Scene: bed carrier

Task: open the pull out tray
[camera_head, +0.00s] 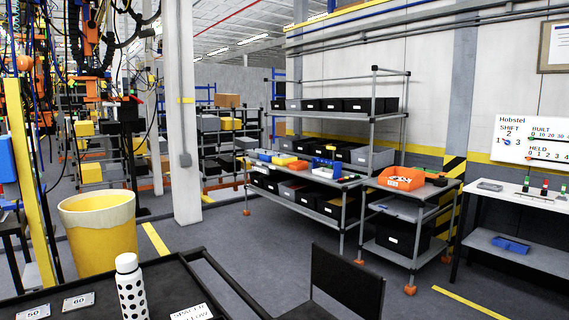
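No tray is plainly marked as a pull-out tray. The nearest candidate is a black rimmed tray-like surface (95,289) at the bottom left, cut off by the frame's lower edge. I cannot tell whether it slides or is open or shut. On or behind it are a yellow bucket (98,238) with a pale rim, a white bottle with black dots (131,290), number cards (78,301) and a card reading "SPACER YELLOW" (191,313). Neither of my grippers is in view.
A black panel (345,283), perhaps a chair back, stands at the bottom centre. A bin rack (335,180), a cart with an orange bin (401,179) and a white bench (525,200) line the wall. A pillar (181,120) stands left.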

